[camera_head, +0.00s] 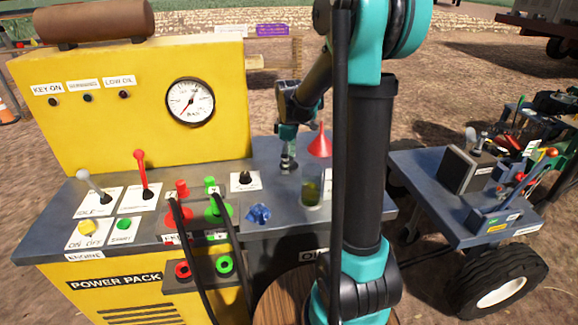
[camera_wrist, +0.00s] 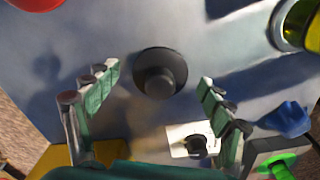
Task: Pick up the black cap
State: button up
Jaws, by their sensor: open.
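The black cap (camera_wrist: 160,78) is a round dark cap with a raised middle and a wider rim. In the wrist view it sits on the grey top (camera_wrist: 120,25) of the yellow machine, above centre. My gripper (camera_wrist: 158,84) is open and empty, with one green-padded finger to each side of the cap and apart from it. In the head view my gripper (camera_head: 288,150) points down over the back part of the grey top. The cap is hard to make out there, below the fingers.
A red funnel (camera_head: 319,143) and a jar with yellowish liquid (camera_head: 311,190) stand to the right of my gripper. A black knob on a white label (camera_head: 243,178), a blue crumpled object (camera_head: 259,213) and red and green hose connectors (camera_head: 218,210) lie nearer the front.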

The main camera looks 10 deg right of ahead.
jog(key=shift+f, duration=0.2)
jog(key=c, duration=1.2)
jog(key=shift+r, duration=0.1)
